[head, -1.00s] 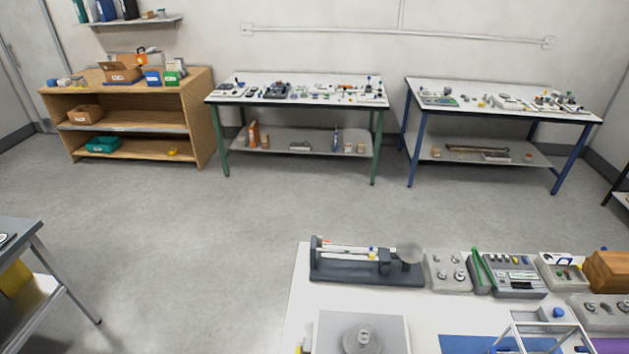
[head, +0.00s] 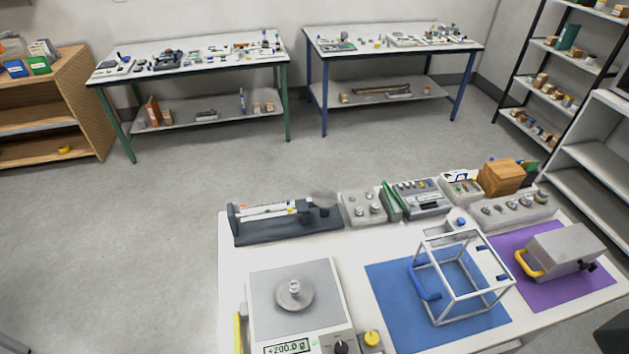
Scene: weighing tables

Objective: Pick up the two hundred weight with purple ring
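A silver knobbed weight (head: 294,290) stands upright on the round pan of a white balance (head: 332,285) at the front left of the near table. The balance's display reads about +200.0 g. I cannot make out a purple ring on this weight at this size. Several other silver weights sit in a grey block (head: 363,208) and in a longer grey block (head: 514,209) at the back of the table. Their ring colours are too small to tell. Neither of my grippers is in view.
A beam balance (head: 285,219) stands at the table's back left. A clear-sided frame with a blue handle (head: 428,284) stands on a blue mat (head: 391,302). A grey box with a yellow handle (head: 563,250) rests on a purple mat (head: 513,241). A wooden box (head: 502,177) stands behind.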

